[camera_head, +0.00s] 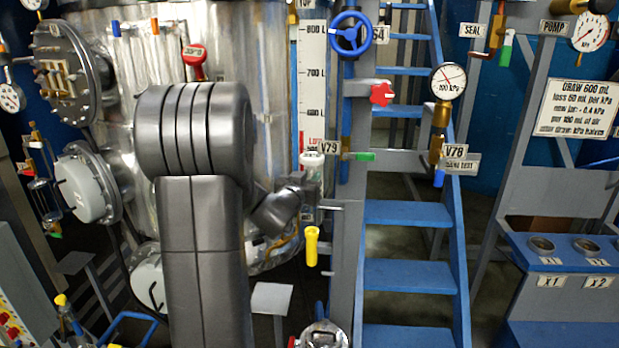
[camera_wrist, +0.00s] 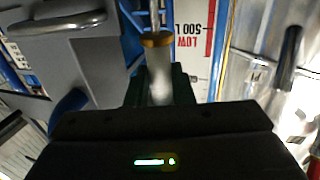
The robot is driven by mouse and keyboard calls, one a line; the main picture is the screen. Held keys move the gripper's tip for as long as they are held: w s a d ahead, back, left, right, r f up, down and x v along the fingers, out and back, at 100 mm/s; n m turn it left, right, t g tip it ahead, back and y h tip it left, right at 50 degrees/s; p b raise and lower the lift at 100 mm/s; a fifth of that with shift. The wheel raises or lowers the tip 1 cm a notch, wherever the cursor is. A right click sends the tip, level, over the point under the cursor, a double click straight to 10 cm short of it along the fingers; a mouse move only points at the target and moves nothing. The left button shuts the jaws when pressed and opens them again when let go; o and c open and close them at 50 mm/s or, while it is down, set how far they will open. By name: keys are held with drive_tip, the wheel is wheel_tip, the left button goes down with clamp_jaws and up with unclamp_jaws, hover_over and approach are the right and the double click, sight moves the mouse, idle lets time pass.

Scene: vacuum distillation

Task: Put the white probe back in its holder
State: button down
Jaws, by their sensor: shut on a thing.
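The white probe (camera_wrist: 160,80) is a pale, whitish cylinder with a brass-coloured collar and a thin metal rod beyond the collar. My gripper (camera_wrist: 160,98) is shut on its pale body in the wrist view; the dark fingers hide its lower part. In the head view my gripper (camera_head: 304,184) is at the end of my grey arm, in front of the level scale, and a small whitish piece (camera_head: 313,160) shows at its tip. The probe's holder cannot be made out for certain in either view.
The level scale (camera_head: 313,70) stands behind my gripper, beside the metal vessel (camera_head: 265,60). A grey post with a blue handwheel (camera_head: 350,34), a red knob (camera_head: 381,93) and a green-handled valve (camera_head: 365,156) is close on the right. A yellow handle (camera_head: 311,245) hangs below. Blue stairs (camera_head: 408,213) lie beyond.

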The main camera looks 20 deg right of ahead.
drive_tip(key=shift+f+b, duration=1.85)
drive_tip(key=shift+f, duration=0.55)
drive_tip(key=shift+f+b, duration=4.35)
drive_tip(key=shift+f, duration=0.45)
drive_tip(key=c, duration=1.2)
unclamp_jaws()
drive_tip(key=shift+o, duration=0.2)
drive_tip(key=shift+a, duration=0.1)
drive_tip(key=v, duration=1.3)
drive_tip(key=shift+s+a+b, duration=0.2)
drive_tip(key=shift+s+b, duration=0.15)
drive_tip(key=shift+b, duration=0.1)
